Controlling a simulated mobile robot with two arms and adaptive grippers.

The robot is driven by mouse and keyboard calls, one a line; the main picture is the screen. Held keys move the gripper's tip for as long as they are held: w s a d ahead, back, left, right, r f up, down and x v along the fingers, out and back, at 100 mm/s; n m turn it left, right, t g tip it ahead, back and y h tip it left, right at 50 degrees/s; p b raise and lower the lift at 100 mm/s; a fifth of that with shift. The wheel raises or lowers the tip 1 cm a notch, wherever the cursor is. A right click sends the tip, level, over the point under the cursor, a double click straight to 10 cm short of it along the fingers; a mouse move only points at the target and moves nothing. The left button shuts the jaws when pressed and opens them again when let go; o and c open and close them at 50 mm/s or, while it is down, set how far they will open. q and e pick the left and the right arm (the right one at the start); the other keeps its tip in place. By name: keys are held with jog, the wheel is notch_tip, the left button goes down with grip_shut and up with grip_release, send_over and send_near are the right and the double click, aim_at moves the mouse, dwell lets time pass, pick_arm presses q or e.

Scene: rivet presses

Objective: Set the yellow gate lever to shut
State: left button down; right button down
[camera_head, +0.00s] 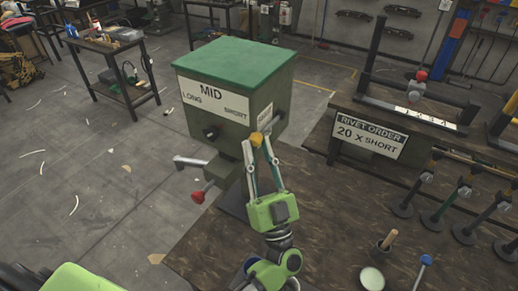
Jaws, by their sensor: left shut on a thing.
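The yellow gate lever (257,139) is on the right-hand face of the green-topped press box (238,62). Only a small yellow part of it shows, between my fingertips. A grey bar end and a small white plate sit just above it; the plate's lettering is too small to read. My left gripper (256,143) reaches up from below and is shut on the yellow lever. The fingers hide part of the lever, so I cannot tell its exact setting. My right gripper is not in view.
A red-knobbed handle (198,197) and a grey arm stick out at the press's lower left. A dark workbench (330,235) holds a "RIVET ORDER 20 x SHORT" sign (371,136), several upright rods at right, and a white-topped pot (372,279). The floor at left is mostly open.

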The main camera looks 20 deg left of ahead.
pick_arm(q)
jog(key=shift+s+r+n+y, duration=0.2)
jog(key=shift+r+n+y, duration=0.1)
jog(key=shift+r, duration=0.05)
jog(key=c, duration=1.8)
grip_release()
jog(key=shift+s+r, duration=0.1)
jog(key=shift+s, duration=0.45)
jog(key=shift+w+v, duration=0.1)
jog(key=shift+v, duration=1.75)
jog(key=shift+w+v, duration=0.15)
jog(key=shift+v, duration=1.7)
